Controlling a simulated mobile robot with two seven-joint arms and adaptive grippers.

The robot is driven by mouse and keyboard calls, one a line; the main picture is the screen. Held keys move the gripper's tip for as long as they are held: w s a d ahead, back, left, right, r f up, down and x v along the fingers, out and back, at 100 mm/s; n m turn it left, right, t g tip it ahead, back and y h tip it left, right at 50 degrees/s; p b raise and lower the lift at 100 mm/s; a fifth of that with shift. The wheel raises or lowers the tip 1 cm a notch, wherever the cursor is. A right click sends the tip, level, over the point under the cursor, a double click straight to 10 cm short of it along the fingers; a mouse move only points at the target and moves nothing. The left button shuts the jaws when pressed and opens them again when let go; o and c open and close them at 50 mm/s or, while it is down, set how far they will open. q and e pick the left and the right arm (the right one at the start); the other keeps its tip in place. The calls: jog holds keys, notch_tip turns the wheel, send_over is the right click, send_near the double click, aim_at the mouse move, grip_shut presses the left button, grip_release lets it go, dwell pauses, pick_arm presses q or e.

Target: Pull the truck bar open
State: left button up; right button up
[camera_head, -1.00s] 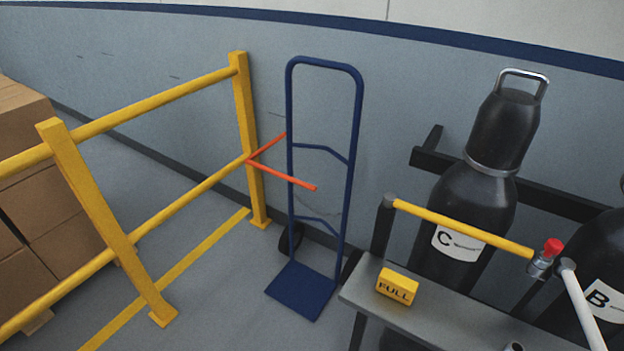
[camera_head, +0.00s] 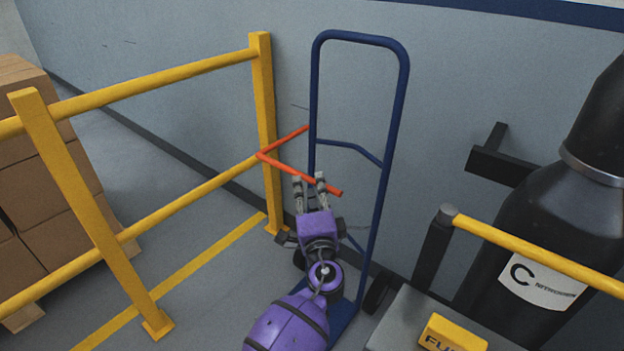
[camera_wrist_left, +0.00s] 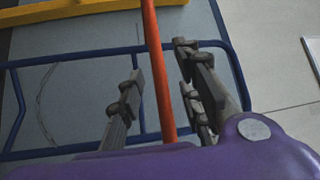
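The truck bar is a thin orange-red bar (camera_head: 280,165) bent in a V, at the front of the blue hand truck (camera_head: 399,110). Its corner is by the yellow post, one leg runs back to the truck's left upright, and the other ends free at the right. My left gripper (camera_head: 309,180) is at this front leg, its fingers pointing up. In the left wrist view the bar (camera_wrist_left: 155,60) passes between the spread fingers (camera_wrist_left: 160,62), with gaps on both sides; I cannot tell how deep it lies. My right gripper is not in view.
A yellow railing (camera_head: 262,90) stands close on the left, with stacked cartons (camera_head: 50,165) behind it. A dark cylinder (camera_head: 540,230), a yellow rail (camera_head: 530,250) and a grey ledge with a yellow block (camera_head: 452,336) crowd the right. The wall is close behind the truck.

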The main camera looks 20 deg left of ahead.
aim_at(308, 176)
pick_arm(q)
jog(key=shift+x, duration=2.25)
jog(key=shift+f, duration=0.1)
jog(key=shift+c, duration=0.5)
grip_shut()
